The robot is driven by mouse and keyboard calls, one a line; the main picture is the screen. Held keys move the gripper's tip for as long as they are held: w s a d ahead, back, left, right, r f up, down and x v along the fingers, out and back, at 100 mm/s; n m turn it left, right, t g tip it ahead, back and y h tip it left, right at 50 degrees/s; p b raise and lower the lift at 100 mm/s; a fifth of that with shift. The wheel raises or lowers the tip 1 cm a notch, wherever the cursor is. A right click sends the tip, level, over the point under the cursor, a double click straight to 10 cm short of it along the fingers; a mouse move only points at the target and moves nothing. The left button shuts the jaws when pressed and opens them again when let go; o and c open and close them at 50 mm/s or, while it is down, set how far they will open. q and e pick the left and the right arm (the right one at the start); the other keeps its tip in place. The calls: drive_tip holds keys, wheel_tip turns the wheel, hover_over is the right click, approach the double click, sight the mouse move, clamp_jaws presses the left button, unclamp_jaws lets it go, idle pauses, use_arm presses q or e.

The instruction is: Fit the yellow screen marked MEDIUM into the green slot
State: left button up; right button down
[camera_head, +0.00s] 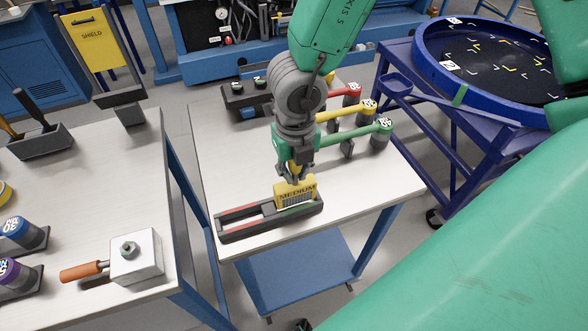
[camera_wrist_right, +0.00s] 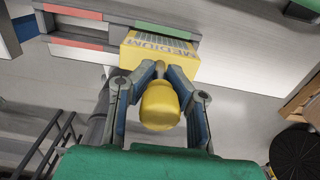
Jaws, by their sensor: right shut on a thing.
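The yellow screen marked MEDIUM (camera_head: 296,192) stands upright at the right part of the dark slotted rack (camera_head: 236,230). Its lower edge meets or overlaps the rack; I cannot tell how deep it sits. My right gripper (camera_head: 295,177) is above the screen, shut on its yellow knob. In the right wrist view the fingers of my right gripper (camera_wrist_right: 160,72) close around the yellow knob (camera_wrist_right: 160,106), with the yellow screen (camera_wrist_right: 132,58) just beyond. The rack (camera_wrist_right: 70,27) carries red strips on its free part. My left gripper is not in view.
On the same white table, red, yellow and green handled tools (camera_head: 352,112) stand behind the arm. A white block (camera_head: 136,257) with an orange handle is on the left table. A blue round tray (camera_head: 430,70) stands at the right. A gap separates the two tables.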

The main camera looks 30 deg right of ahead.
drive_tip(key=shift+f+b, duration=1.2)
drive_tip(key=shift+f, duration=0.3)
drive_tip(key=c, duration=1.5)
unclamp_jaws()
drive_tip(key=shift+r, duration=0.15)
wheel_tip(320, 180, up, 10)
drive_tip(key=shift+r, duration=0.8)
drive_tip(key=shift+s, duration=0.1)
